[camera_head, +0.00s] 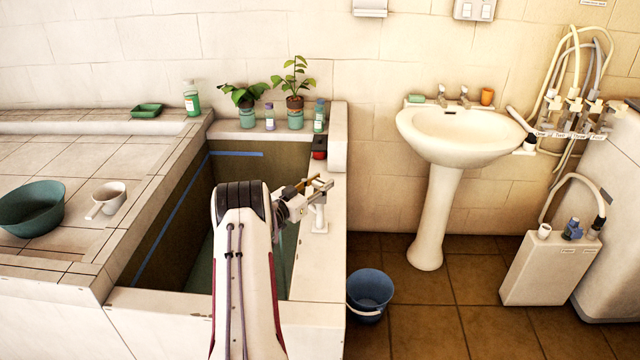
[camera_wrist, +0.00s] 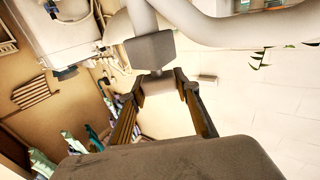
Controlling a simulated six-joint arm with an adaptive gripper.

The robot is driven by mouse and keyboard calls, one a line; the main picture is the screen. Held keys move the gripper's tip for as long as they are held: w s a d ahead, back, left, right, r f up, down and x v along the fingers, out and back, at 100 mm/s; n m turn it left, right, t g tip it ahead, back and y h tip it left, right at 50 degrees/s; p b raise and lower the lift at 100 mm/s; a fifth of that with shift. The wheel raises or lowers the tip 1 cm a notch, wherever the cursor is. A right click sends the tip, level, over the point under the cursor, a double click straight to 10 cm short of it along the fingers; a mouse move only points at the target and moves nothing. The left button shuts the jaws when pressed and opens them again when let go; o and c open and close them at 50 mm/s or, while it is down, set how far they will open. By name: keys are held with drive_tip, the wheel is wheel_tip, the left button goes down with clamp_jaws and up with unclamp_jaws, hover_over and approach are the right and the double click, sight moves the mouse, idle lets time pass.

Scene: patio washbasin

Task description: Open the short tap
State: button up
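A white tap (camera_head: 319,216) stands on the pale ledge at the right side of the sunken basin. My gripper (camera_head: 312,187) is at the top of this tap in the head view, and the two overlap there. In the wrist view, a white curved pipe (camera_wrist: 215,27) with a grey block (camera_wrist: 151,48) lies just beyond my gripper (camera_wrist: 165,88). The two fingers stand apart, with a pale part below the block between their tips. I cannot tell whether the fingers touch it. Part of the tap is hidden behind the gripper in the head view.
The basin (camera_head: 165,225) lies left of the tap. A red and black item (camera_head: 319,148), bottles and two potted plants (camera_head: 295,95) stand behind it. A white pedestal sink (camera_head: 460,140) is to the right, and a blue bucket (camera_head: 370,290) is on the floor.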

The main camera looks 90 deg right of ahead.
drive_tip(key=shift+c, duration=0.8)
drive_tip(key=shift+s+n+t+h, duration=0.1)
drive_tip(key=shift+n+t+h, duration=0.7)
drive_tip(key=shift+t, duration=0.4)
drive_tip(key=shift+n+t+h, duration=0.5)
drive_tip(key=shift+n+t, duration=0.5)
drive_tip(key=shift+t, duration=0.3)
drive_tip(key=shift+n+t+h, duration=0.5)
drive_tip(key=shift+n+t, duration=1.1)
drive_tip(key=shift+t, duration=0.8)
drive_tip(key=shift+n+t, duration=0.4)
drive_tip(key=shift+t, duration=0.3)
drive_tip(key=o, duration=1.1)
drive_tip(key=shift+o, duration=0.2)
drive_tip(key=shift+a, duration=0.15)
